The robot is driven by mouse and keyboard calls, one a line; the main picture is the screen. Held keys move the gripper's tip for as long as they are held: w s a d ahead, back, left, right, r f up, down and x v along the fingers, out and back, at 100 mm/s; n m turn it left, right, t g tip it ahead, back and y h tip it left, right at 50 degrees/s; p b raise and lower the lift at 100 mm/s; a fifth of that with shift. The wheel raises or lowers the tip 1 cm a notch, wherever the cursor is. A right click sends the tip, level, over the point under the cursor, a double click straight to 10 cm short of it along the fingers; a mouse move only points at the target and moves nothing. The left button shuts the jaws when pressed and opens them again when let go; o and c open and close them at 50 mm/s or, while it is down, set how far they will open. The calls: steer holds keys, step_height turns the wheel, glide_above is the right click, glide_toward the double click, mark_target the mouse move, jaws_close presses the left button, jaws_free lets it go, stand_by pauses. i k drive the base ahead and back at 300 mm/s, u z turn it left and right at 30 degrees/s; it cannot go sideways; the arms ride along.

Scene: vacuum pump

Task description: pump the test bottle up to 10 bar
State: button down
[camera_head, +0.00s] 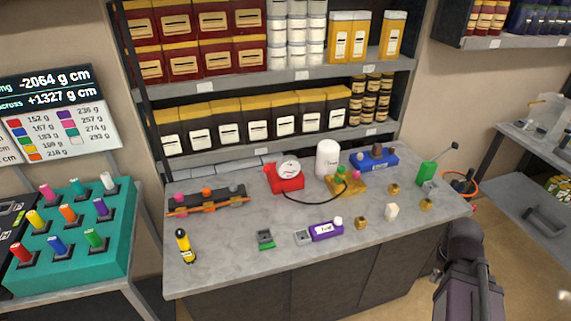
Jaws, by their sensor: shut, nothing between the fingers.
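A white bottle-shaped cylinder (327,158), likely the test bottle, stands upright towards the back of the grey counter (215,262). In front of it is a gold block (352,188) with green and pink knobs. A red unit (285,182) with a round white dial (289,167) stands to the left, and a black hose (300,201) runs from it towards the gold block. The dial is too small to read. A green upright body (427,174) with a thin ball-ended lever stands at the right end. My gripper (465,230) is shut and empty, beside the counter's front right corner.
A blue box (376,160) with knobs stands at the back. A teal peg block (75,240) stands left. The counter's front left is mostly clear.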

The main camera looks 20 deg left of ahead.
mark_target(263, 170)
steer(key=z, duration=1.15)
steer(key=k, duration=0.95)
steer(key=z, duration=1.5)
steer(key=k, duration=0.15)
steer(key=u, duration=3.35)
